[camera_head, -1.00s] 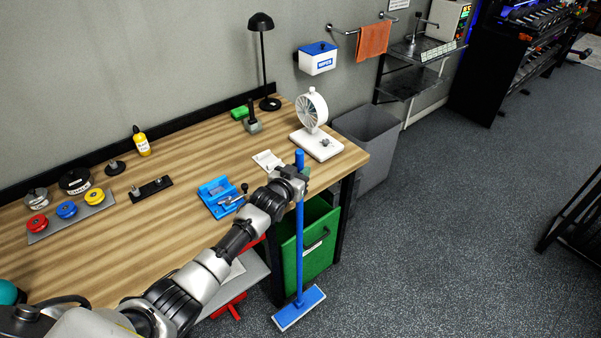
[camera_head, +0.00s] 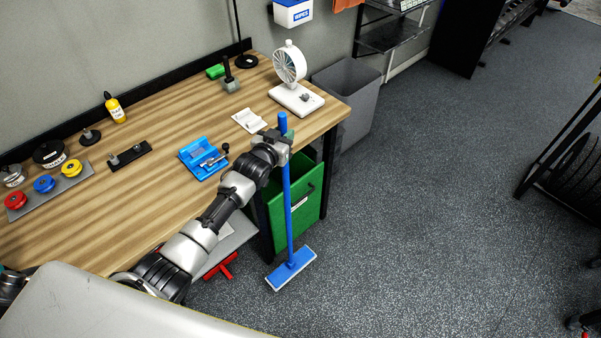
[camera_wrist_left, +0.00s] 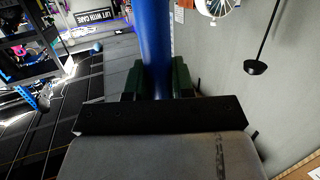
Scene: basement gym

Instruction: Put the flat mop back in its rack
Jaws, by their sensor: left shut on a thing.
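The flat mop has a blue handle (camera_head: 289,205) and a flat blue head with a pale edge (camera_head: 291,268). My left gripper (camera_head: 284,139) is shut on the handle near its top, by the front right corner of the workbench. The mop hangs nearly upright in front of the green bin, with its head at or just above the floor; I cannot tell whether it touches. In the left wrist view the blue handle (camera_wrist_left: 155,45) stands between the two finger pads. I cannot make out the mop's rack in these frames. My right gripper is not in view.
The wooden workbench (camera_head: 165,190) carries a white fan (camera_head: 290,65), a blue fixture (camera_head: 203,158) and other small items. A green bin (camera_head: 310,195) stands below its right end, with a grey bin (camera_head: 350,85) behind. A black rack (camera_head: 575,150) stands at right; the floor between is clear.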

